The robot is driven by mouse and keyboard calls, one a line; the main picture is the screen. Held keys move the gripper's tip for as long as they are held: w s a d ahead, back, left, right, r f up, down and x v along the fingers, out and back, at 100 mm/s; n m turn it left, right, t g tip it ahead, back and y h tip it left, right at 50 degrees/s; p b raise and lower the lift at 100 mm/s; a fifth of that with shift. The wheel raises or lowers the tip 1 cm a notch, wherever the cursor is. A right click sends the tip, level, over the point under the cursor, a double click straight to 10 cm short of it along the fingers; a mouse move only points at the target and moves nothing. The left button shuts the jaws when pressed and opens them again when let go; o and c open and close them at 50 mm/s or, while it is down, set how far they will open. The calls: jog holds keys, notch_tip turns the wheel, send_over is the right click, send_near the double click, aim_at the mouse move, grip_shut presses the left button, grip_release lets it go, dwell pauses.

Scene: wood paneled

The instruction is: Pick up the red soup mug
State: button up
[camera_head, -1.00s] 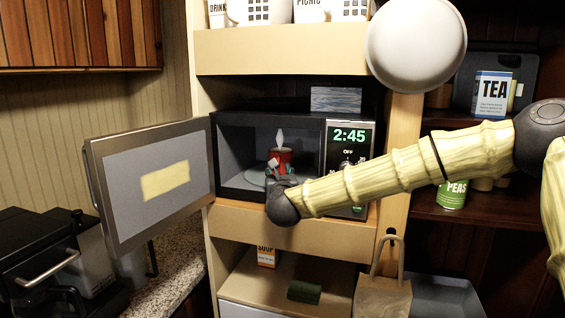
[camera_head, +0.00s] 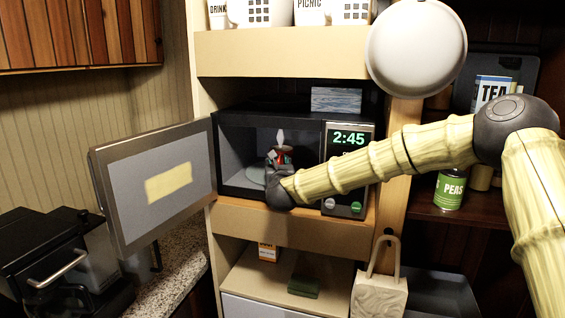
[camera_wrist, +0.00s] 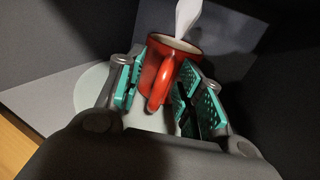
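The red soup mug (camera_wrist: 176,60) stands inside the open microwave, on a pale round plate (camera_wrist: 91,112), with white steam above it. Its handle points toward my gripper. My gripper (camera_wrist: 158,92) is open in the wrist view, with a teal-padded finger on each side of the handle and near part of the mug. I cannot tell whether either pad touches it. In the head view my gripper (camera_head: 280,168) reaches into the microwave and hides most of the mug (camera_head: 283,154).
The microwave (camera_head: 230,150) has its door (camera_head: 120,180) swung open to the left. A white round object (camera_head: 415,48) hangs at upper right. A bag (camera_head: 380,295) hangs below right.

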grip_shut()
jog(key=shift+r, duration=0.2)
